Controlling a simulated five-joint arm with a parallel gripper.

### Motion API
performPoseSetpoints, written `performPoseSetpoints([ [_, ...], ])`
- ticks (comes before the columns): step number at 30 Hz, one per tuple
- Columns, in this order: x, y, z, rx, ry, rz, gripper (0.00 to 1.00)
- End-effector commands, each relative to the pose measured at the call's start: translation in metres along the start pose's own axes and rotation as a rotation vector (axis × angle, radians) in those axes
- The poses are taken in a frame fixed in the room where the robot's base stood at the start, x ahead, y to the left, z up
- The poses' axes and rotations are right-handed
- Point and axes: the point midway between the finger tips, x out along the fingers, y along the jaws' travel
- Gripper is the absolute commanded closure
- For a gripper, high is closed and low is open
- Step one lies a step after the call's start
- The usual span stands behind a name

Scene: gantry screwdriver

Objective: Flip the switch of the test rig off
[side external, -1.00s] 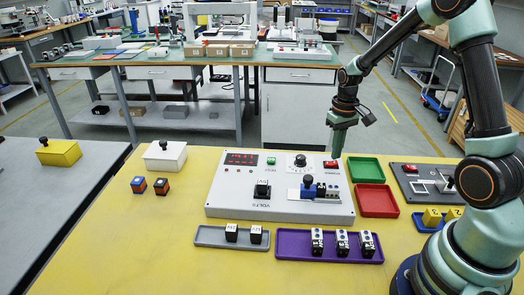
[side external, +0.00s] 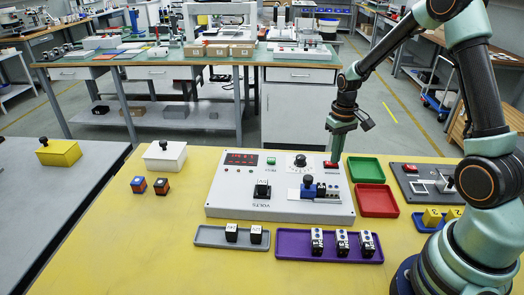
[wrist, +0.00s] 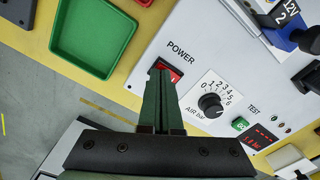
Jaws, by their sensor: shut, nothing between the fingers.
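The test rig (side external: 225,200) is a light grey panel box on the yellow table, with a lit red display (side external: 241,159). Its red POWER rocker switch (side external: 331,164) sits at the back right corner of the panel. It also shows in the wrist view (wrist: 175,75), partly hidden by the fingertips. My gripper (side external: 335,158) is shut and empty, pointing down over the switch. In the wrist view its fingertips (wrist: 160,72) overlap the switch's left part; I cannot tell whether they touch it. Which way the rocker is tilted is unclear.
A dial (wrist: 211,104) is close to the switch. A green tray (side external: 365,169) and a red tray (side external: 376,200) lie right of the rig. A purple tray (side external: 290,246) with several blocks lies in front.

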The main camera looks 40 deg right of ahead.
Motion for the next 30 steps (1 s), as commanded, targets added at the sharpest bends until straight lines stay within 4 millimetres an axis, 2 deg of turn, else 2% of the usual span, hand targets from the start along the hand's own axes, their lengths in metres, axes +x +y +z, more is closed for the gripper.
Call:
performPoseSetpoints([
  [10, 0.000, 0.000, 0.000, 0.000, 0.002, 0.000, 1.00],
  [30, -0.048, 0.000, -0.001, 0.000, 0.004, 0.000, 1.00],
])
